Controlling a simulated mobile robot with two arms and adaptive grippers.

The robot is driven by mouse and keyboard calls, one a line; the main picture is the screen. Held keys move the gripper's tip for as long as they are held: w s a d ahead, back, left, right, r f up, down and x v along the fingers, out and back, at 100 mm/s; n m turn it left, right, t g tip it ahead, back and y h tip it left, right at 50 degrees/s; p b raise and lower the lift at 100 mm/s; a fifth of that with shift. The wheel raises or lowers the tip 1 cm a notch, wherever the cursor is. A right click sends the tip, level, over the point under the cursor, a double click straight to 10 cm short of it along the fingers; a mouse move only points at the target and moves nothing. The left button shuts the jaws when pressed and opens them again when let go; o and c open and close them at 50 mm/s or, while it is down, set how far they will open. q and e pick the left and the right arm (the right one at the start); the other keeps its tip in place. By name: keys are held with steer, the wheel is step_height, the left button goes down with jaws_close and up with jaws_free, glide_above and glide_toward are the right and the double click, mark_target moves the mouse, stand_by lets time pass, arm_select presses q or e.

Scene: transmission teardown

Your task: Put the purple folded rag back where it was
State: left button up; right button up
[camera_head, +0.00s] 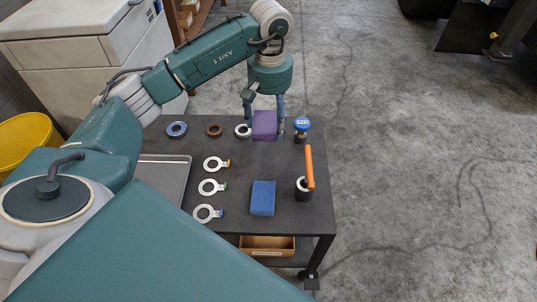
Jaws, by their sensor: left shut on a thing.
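The purple folded rag (264,124) is near the far edge of the dark cart top (285,225). My left gripper (264,133) points down over it, with a finger on each side, shut on the rag. I cannot tell whether the rag touches the cart top or is held just above it. My right gripper is not in view.
Close to the rag are a pale ring (242,131) on its left and a blue-capped item (302,127) on its right. A brown ring (214,130), a blue ring (177,129), several tagged rings (210,187), a blue block (262,198), an orange-handled tool (309,168) and a grey tray (172,177) also occupy the cart.

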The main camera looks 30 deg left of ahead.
mark_target(269, 162)
arm_select(q)
step_height(269, 162, down, 14)
steer(key=shift+f+b, duration=0.2)
steer(key=shift+b, duration=0.45)
steer(key=shift+f, duration=0.25)
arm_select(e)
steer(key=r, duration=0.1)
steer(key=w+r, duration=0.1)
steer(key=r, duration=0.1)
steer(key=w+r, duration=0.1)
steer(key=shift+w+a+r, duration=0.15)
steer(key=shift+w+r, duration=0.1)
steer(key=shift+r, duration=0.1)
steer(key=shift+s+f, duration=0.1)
arm_select(q)
steer(key=shift+f, duration=0.1)
steer(key=o, duration=1)
steer(key=shift+o, duration=0.2)
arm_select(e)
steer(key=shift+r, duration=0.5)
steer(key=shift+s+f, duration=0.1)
